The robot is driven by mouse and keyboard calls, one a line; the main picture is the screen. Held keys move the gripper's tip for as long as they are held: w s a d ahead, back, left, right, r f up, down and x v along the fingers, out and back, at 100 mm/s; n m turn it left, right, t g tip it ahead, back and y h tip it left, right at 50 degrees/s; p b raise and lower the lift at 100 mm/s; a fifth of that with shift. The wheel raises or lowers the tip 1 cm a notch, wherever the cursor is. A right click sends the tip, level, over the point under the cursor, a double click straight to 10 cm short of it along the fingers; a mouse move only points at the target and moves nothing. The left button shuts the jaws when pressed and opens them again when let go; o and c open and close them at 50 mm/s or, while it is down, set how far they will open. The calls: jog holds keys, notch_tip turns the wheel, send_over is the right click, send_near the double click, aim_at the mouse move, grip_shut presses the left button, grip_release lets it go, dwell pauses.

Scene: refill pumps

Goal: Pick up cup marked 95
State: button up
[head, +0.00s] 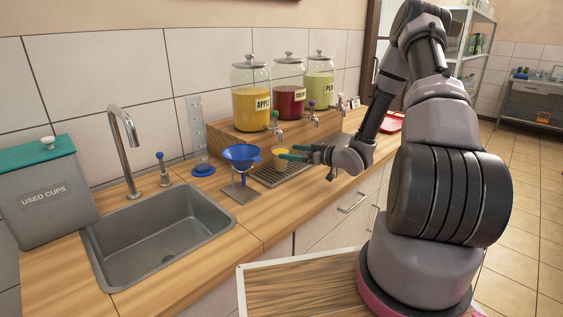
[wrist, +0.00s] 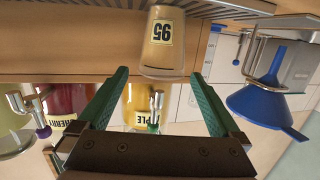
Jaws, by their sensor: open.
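The cup marked 95 (wrist: 163,50) holds something yellowish and stands on the drip grate (head: 262,179). The wrist view is upside down, so the cup hangs from the top of that picture with its number inverted. In the head view the cup (head: 281,154) is small and partly covered by my fingers. My gripper (head: 284,153) reaches in from the right with its green fingers apart. In the wrist view my gripper (wrist: 159,73) is open, with the cup's rim end near the fingertips and the cup lined up between them. No contact shows.
Juice jars labelled apple (head: 251,97), cherry (head: 289,90) and a third (head: 319,84) stand on a wooden step behind, their taps facing the grate. A blue funnel (head: 242,154) on a stand is close left of the cup. Further left are a sink (head: 160,242) and a used-cups bin (head: 45,195).

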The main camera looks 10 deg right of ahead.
aim_at(281, 150)
jog(key=x, duration=0.5)
jog(key=shift+a+f, duration=0.1)
jog(key=shift+a, duration=0.05)
jog(key=shift+c, duration=0.3)
jog(key=c, duration=1.4)
jog(key=shift+o, duration=0.2)
